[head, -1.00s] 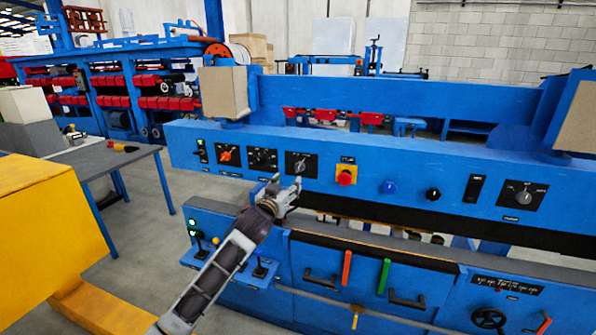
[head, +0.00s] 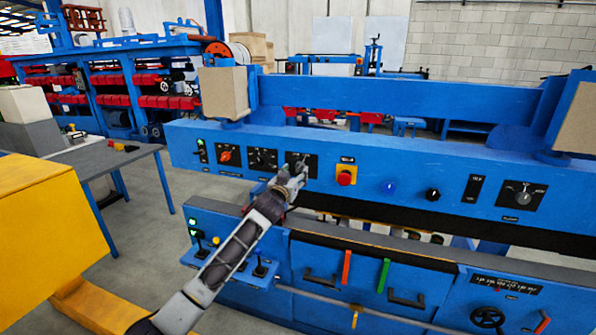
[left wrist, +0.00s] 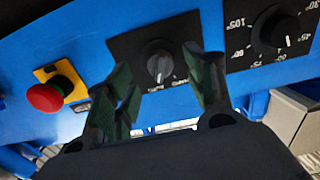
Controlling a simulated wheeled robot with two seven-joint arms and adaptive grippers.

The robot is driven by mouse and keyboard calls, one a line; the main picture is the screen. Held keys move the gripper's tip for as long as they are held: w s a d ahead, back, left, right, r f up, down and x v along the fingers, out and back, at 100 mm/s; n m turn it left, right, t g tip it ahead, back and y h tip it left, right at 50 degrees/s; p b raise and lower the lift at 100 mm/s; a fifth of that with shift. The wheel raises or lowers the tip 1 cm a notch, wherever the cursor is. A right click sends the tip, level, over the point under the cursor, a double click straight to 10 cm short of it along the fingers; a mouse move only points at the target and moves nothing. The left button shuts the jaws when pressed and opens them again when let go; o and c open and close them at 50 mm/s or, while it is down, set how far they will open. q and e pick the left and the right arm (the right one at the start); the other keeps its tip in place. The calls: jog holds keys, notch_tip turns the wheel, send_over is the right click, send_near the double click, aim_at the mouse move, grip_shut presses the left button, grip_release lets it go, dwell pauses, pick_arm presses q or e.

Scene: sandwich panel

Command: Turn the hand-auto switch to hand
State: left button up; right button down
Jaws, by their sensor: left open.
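A grey selector switch on a black plate (head: 292,158) sits on the blue panel, left of the emergency stop. In the left wrist view its knob (left wrist: 159,66) lies between my fingers; the small lettering beside it is too blurred to read. My left gripper (head: 298,171) is in front of this switch and partly hides it. In the left wrist view the two fingers (left wrist: 163,85) are apart, one on each side of the knob; contact cannot be told. Another selector (head: 524,195) is at the panel's right end, its labels also unclear. My right gripper is out of view.
The red emergency stop (head: 346,174) on its yellow plate is close to the right of my left gripper. An angle dial (head: 262,160) is close to its left. A lower blue cabinet with joysticks and handles (head: 322,278) stands below. A grey table (head: 100,160) is at left.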

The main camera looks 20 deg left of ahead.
aim_at(298, 170)
pick_arm(q)
jog(key=shift+w, duration=1.8)
jog(key=shift+d, duration=0.1)
jog(key=c, duration=1)
